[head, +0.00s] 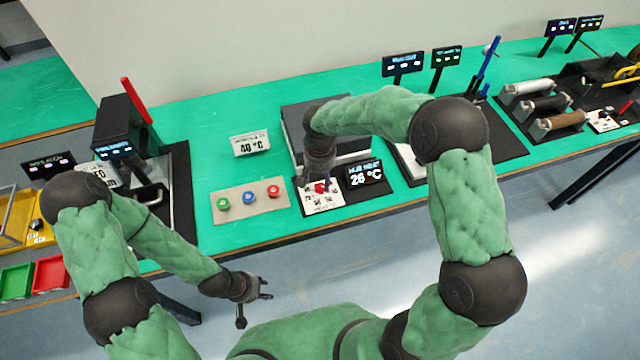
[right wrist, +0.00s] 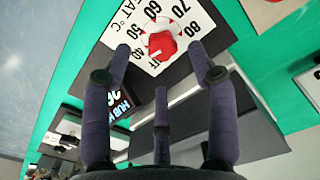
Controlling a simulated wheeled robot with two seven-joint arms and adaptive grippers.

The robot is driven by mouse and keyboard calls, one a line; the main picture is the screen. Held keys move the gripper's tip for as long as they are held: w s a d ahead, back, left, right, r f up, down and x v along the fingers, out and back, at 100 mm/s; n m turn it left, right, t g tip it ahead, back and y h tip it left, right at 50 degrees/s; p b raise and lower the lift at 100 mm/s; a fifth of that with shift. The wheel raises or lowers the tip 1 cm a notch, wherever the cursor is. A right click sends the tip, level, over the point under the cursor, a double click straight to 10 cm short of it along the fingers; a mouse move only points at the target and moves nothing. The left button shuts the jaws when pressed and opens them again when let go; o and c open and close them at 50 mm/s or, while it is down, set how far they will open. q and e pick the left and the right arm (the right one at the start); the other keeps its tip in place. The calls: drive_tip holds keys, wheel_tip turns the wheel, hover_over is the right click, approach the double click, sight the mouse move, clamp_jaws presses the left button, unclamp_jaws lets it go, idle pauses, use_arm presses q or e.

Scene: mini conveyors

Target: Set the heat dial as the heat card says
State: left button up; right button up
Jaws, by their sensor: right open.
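The heat card (head: 252,145) stands on the green bench and reads 40 °C. The heat dial is a red knob (right wrist: 160,42) on a white plate (right wrist: 206,22) printed with temperatures; 40 to 80 are readable in the right wrist view. The dial also shows in the head view (head: 321,187), partly covered. A black display (head: 364,173) beside it reads 26 °C. My right gripper (head: 320,178) is over the dial. In the right wrist view its fingers (right wrist: 160,62) are spread, with the knob beyond the tips; contact is unclear. My left gripper (head: 262,289) is open and empty before the bench.
A beige panel (head: 249,203) with green, blue and red buttons lies left of the dial. A grey-topped unit (head: 290,118) stands behind it. A dark machine with a red lever (head: 137,101) is at the left. Free green bench surrounds the heat card.

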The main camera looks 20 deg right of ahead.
sight(320, 189)
wheel_tip(320, 189, up, 7)
idle(0.3)
drive_tip(key=shift+s, duration=0.2)
idle(0.3)
